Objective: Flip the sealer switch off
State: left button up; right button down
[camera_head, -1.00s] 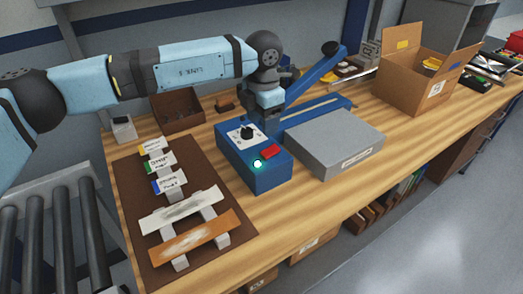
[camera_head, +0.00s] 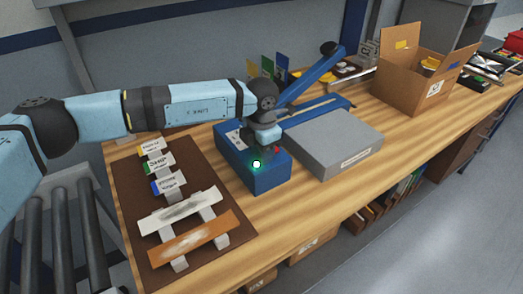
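The sealer's blue control box (camera_head: 268,180) stands on the wooden bench, with its blue lever arm (camera_head: 313,76) raised behind it. A small lamp (camera_head: 256,164) on the box glows green. Only a sliver of the red switch (camera_head: 277,149) shows; my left gripper (camera_head: 268,146) is right above it and hides the rest. The dial is also hidden, and only part of its white plate (camera_head: 235,139) shows. I cannot tell whether the gripper touches the switch or whether its fingers are open. My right gripper is not in view.
A grey block (camera_head: 335,141) sits right of the sealer. A brown mat (camera_head: 150,225) with tagged pieces and two strips lies to the left. An open cardboard box (camera_head: 410,91) stands at the back right. The bench front is clear.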

pick_arm(q)
jog(key=c, duration=0.4)
jog(key=shift+w+d+r+g+y, duration=0.1)
jog(key=shift+d+g+y, duration=0.1)
jog(key=shift+y, duration=0.15)
jog(key=shift+d+r+g+y, duration=0.1)
jog(key=shift+g+y, duration=0.1)
jog(key=shift+y, duration=0.15)
jog(key=shift+c, duration=0.2)
jog(key=shift+w+d+r+g+y, duration=0.1)
jog(key=shift+g+y, duration=0.3)
jog(key=shift+y, duration=0.15)
jog(key=shift+w+d+r+g+y, duration=0.1)
jog(key=shift+g+y, duration=0.3)
jog(key=shift+y, duration=0.45)
jog(key=o, duration=0.8)
jog(key=shift+o, duration=0.6)
jog(key=shift+r, duration=0.1)
jog(key=v, duration=1.3)
jog(key=shift+w+r+b, duration=0.3)
